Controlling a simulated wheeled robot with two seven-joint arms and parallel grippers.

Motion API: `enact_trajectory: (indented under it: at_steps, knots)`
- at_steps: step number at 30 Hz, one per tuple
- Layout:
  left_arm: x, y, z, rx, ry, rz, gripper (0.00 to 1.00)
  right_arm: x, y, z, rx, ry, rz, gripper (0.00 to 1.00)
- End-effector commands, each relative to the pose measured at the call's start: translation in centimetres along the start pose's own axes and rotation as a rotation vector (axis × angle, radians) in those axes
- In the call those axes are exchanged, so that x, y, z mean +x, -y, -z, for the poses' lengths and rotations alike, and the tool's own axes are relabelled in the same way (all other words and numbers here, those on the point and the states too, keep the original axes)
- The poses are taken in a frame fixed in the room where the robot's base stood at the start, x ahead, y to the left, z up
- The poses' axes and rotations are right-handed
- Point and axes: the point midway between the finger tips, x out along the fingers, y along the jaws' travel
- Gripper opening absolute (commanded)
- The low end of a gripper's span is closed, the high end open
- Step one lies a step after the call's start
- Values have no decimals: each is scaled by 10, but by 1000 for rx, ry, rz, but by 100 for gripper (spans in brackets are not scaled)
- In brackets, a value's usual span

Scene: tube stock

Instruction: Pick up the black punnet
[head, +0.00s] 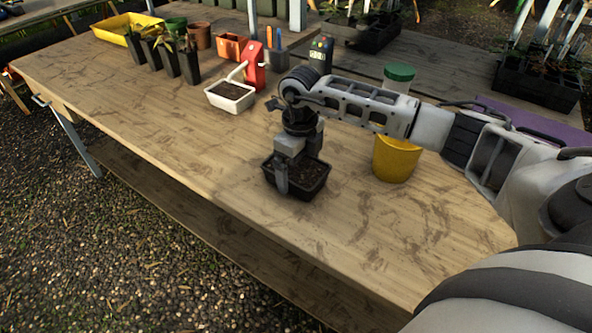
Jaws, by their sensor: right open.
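The black punnet (312,182), filled with dark soil, sits on the wooden bench near its front edge. My right gripper (293,180) points down over the punnet. Its jaws are open, with one finger in front of the punnet's near left side and the rest of the hand hiding the punnet's far side. I cannot tell whether the fingers touch the punnet. My left gripper is not in view.
On the wooden bench (180,120), a white punnet of soil (231,97) stands behind left, near a red object (254,66). A yellow pot (396,158) stands right, below my forearm. Black pots and a yellow tray (118,27) are far left. The front left bench is clear.

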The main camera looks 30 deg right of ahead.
Motion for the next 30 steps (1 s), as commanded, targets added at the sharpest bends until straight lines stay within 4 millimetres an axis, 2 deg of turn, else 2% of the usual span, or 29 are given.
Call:
enact_trajectory:
  at_steps: [3,6,13,18,30]
  knots:
    - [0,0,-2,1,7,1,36,16,-1,0,1,-2,-2,100]
    - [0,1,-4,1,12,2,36,23,-1,0,0,0,-1,100]
    - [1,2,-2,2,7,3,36,24,-1,0,0,1,0,100]
    - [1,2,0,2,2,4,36,23,-1,0,0,1,-1,53]
    - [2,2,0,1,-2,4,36,18,0,-1,0,5,0,52]
